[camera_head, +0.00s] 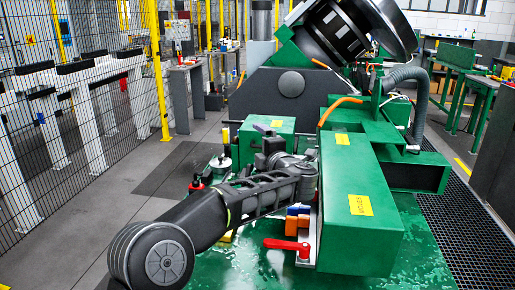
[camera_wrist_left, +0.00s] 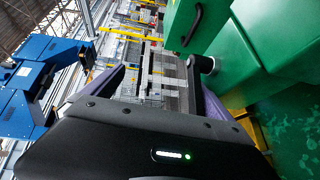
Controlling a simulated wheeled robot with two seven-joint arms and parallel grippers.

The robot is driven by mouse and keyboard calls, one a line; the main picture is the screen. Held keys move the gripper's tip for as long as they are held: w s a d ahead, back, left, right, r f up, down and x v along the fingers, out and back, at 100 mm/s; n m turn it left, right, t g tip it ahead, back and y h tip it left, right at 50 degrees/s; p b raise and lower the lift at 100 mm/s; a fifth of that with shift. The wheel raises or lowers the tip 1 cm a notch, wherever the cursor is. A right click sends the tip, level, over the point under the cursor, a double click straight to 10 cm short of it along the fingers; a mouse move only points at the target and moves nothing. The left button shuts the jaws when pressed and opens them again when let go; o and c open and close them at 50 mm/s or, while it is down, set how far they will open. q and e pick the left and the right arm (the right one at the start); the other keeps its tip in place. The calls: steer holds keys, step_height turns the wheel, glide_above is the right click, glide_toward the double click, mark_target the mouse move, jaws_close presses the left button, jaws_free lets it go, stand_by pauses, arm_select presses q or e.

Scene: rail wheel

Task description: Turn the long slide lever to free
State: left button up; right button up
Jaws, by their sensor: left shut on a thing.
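My left arm comes in from the lower left of the head view, and its gripper (camera_head: 268,150) is at the green machine beside the long green housing. The gripper is shut on a dark part, which I take to be the long slide lever (camera_wrist_left: 205,64); it shows as a dark bar with a round end by the right finger in the left wrist view. My wrist and fingers hide most of the lever in the head view, so its angle is unclear. My right gripper is not in view.
A red-handled lever (camera_head: 287,245) sits low at the front, with orange and blue blocks (camera_head: 298,216) just behind it. The green housing (camera_head: 355,205) bounds the right side. A red-and-black knob (camera_head: 196,183) stands left of my gripper. A mesh fence (camera_head: 75,110) runs along the left.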

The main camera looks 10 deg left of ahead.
arm_select(q)
steer(key=shift+r+b+v, duration=0.2)
steer(key=shift+b+v, duration=0.25)
steer(key=shift+v, duration=0.4)
steer(key=shift+r+b+v, duration=0.2)
steer(key=shift+b+v, duration=0.2)
steer(key=shift+v, duration=0.4)
steer(key=shift+c, duration=1.4)
steer(key=shift+s+d+r, duration=0.1)
steer(key=shift+s+d, duration=0.2)
steer(key=shift+s, duration=0.35)
steer(key=shift+s+d+b, duration=0.15)
steer(key=shift+s+b, duration=0.05)
steer(key=shift+b, duration=0.2)
steer(key=shift+c, duration=0.2)
steer(key=shift+b+v, duration=0.5)
steer(key=shift+v, duration=0.8)
steer(key=shift+c, duration=0.4)
steer(key=shift+b+v, duration=0.3)
steer(key=shift+v, duration=0.7)
steer(key=shift+c, duration=1.4)
steer(key=shift+v, duration=1.1)
steer(key=c, duration=0.3)
steer(key=shift+s+d+f+b, duration=0.35)
steer(key=shift+s+f+b, duration=0.25)
steer(key=shift+s, duration=0.25)
